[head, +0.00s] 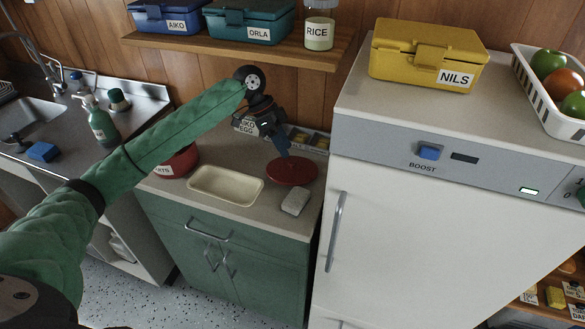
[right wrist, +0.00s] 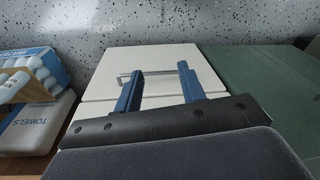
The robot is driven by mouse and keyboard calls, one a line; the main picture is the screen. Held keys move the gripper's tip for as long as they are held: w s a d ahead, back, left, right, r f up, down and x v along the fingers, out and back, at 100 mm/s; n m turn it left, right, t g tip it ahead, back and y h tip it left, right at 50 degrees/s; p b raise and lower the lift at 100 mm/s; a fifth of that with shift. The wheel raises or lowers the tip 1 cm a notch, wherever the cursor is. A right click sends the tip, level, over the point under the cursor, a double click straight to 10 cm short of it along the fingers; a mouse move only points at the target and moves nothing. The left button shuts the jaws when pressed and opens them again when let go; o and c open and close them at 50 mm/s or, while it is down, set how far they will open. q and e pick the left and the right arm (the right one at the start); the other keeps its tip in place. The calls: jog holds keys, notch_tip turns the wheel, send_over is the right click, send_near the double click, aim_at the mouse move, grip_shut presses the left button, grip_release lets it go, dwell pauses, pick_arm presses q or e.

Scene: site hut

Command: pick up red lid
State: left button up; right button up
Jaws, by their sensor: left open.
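The red lid (head: 294,174) is a round, dark red disc. It lies flat on the counter between the cream tray and the white fridge. My left gripper (head: 285,153) points down at the lid from above, its blue fingers at the lid's upper left part. It is open; whether the fingers touch the lid or its knob I cannot tell, as they hide that spot. My right gripper (right wrist: 159,70) is open and empty in the right wrist view, with a pale cabinet front and its handle beyond.
A red pot (head: 181,163) stands partly behind my left arm. A cream tray (head: 226,199) and a grey block (head: 295,202) lie near the counter's front. A divided box (head: 310,138) stands behind the lid. The fridge (head: 420,220) rises close on the right; a shelf (head: 230,47) hangs above.

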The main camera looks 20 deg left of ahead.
aim_at(292, 162)
pick_arm(q)
jog(key=p+x, duration=0.1)
jog(key=x, duration=0.3)
jog(key=shift+s+f+p, duration=0.15)
jog(key=shift+p, duration=0.25)
jog(key=shift+d+f, duration=0.1)
jog(key=shift+f, duration=0.15)
pick_arm(e)
notch_tip(292, 162, down, 8)
jog(key=shift+d+f, duration=0.15)
jog(key=shift+f, duration=0.05)
pick_arm(q)
grip_shut()
pick_arm(e)
jog(key=shift+s, duration=0.1)
